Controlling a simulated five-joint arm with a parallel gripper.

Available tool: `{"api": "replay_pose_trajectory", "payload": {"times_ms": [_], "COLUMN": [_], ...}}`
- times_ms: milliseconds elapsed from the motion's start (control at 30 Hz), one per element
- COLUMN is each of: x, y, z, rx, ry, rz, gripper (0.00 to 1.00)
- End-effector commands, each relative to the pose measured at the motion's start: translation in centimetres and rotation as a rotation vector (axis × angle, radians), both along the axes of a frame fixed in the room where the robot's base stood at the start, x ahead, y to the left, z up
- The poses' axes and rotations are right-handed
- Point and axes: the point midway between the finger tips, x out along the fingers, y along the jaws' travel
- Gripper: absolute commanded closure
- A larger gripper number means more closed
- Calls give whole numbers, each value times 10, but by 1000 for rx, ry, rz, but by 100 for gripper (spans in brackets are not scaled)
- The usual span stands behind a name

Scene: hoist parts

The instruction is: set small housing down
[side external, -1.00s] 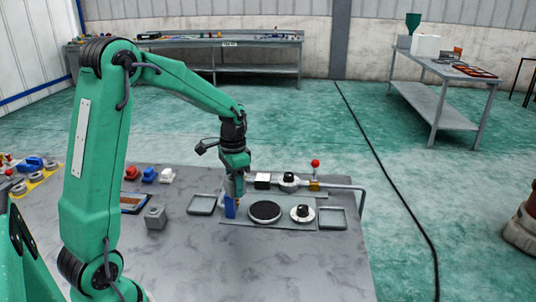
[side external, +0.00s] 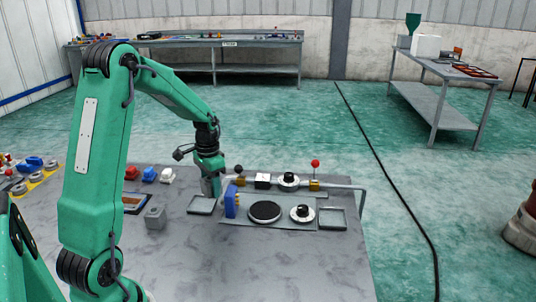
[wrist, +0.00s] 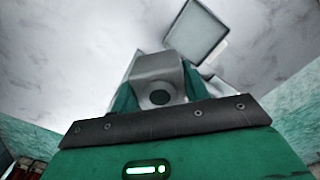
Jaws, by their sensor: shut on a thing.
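The small housing, a grey block with a dark round opening, is held in my gripper (side external: 210,178); it shows in the wrist view (wrist: 155,67) between the green fingers. In the side view the grey housing (side external: 211,188) is small and partly covered by my gripper. It hangs at the back right of the left square grey tray (side external: 199,211). Whether it touches anything below cannot be told. The wrist view shows a square tray (wrist: 222,39) beyond the housing, to its upper right.
A blue and yellow part (side external: 231,205) stands close to the right of my gripper, beside a black disc (side external: 264,211) on a plate. Valves with red and black knobs and a pipe (side external: 345,187) lie farther right.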

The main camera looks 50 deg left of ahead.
Motion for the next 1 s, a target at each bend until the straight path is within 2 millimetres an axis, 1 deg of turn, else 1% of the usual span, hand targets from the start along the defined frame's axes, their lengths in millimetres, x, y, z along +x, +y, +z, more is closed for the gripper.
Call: {"api": "replay_pose_trajectory", "payload": {"times_ms": [33,200,300,400,533,767,867,1000], "x": [-2,-6,-8,-9,-10,-10,-10,-10], "y": [9,36,49,58,63,63,62,62], "z": [-5,-22,-29,-35,-37,-41,-50,-66], "rx": [-1,-2,-2,-2,0,-1,-3,-3], "ry": [1,-1,-2,-3,-5,-4,-2,-1], "rz": [4,3,2,1,-1,-1,-1,-1], "gripper": [87,87,87,87,87,87,87,87]}}
